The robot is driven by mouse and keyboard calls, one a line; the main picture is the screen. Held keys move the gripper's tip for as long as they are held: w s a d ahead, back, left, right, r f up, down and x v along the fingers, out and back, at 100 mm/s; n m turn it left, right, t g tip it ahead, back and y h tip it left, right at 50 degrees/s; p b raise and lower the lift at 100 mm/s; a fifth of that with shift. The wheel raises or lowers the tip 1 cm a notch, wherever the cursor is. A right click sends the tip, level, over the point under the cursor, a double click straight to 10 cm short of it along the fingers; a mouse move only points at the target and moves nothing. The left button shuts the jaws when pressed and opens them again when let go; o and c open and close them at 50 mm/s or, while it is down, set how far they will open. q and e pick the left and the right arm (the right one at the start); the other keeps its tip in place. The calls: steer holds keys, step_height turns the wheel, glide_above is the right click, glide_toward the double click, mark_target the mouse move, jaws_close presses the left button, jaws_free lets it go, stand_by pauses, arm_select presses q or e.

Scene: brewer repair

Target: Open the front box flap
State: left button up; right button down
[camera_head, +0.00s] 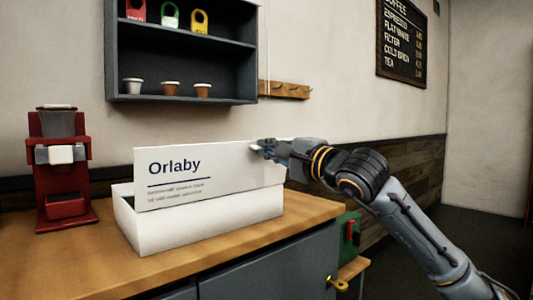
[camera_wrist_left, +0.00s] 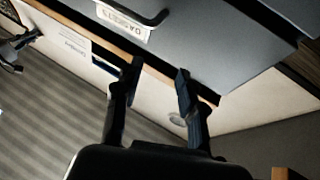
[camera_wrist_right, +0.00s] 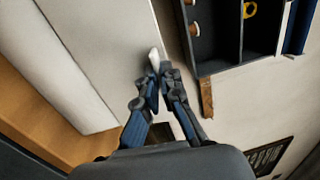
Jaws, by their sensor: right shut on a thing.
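A white box (camera_head: 205,228) sits on the wooden counter. Its white flap (camera_head: 210,176), printed "Orlaby", stands raised above the box's front wall. My right gripper (camera_head: 262,150) is at the upper right part of the flap and is shut on it. In the right wrist view, a small white piece (camera_wrist_right: 154,58) shows at the fingertips, beside the broad white panel (camera_wrist_right: 105,60). My left gripper (camera_wrist_left: 157,77) is open with nothing between its fingers; it shows only in its own wrist view, near a grey cabinet front. The inside of the box is mostly hidden.
A red brewer (camera_head: 62,165) stands left of the box on the counter (camera_head: 85,262). A dark wall shelf (camera_head: 182,58) with cups hangs above. A wooden hook rail (camera_head: 287,90) is on the wall. Bare counter lies in front of the box.

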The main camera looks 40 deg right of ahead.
arm_select(q)
steer(key=shift+s+r+t, duration=0.3)
steer(key=shift+r+t, duration=0.05)
steer(key=shift+r, duration=0.15)
steer(key=shift+s+r+t, duration=0.3)
steer(key=shift+r+t, duration=0.05)
steer(key=shift+r, duration=0.15)
arm_select(e)
steer(key=shift+s+f, duration=0.25)
steer(key=shift+f, duration=0.15)
steer(key=c, duration=1.5)
jaws_free()
steer(key=shift+w+f, duration=0.1)
steer(key=shift+r, duration=0.2)
steer(key=s, duration=0.4)
steer(key=s+f, duration=0.1)
steer(key=s, duration=0.3)
steer(key=s+d, duration=0.1)
steer(key=s, duration=0.3)
steer(key=shift+f, duration=0.2)
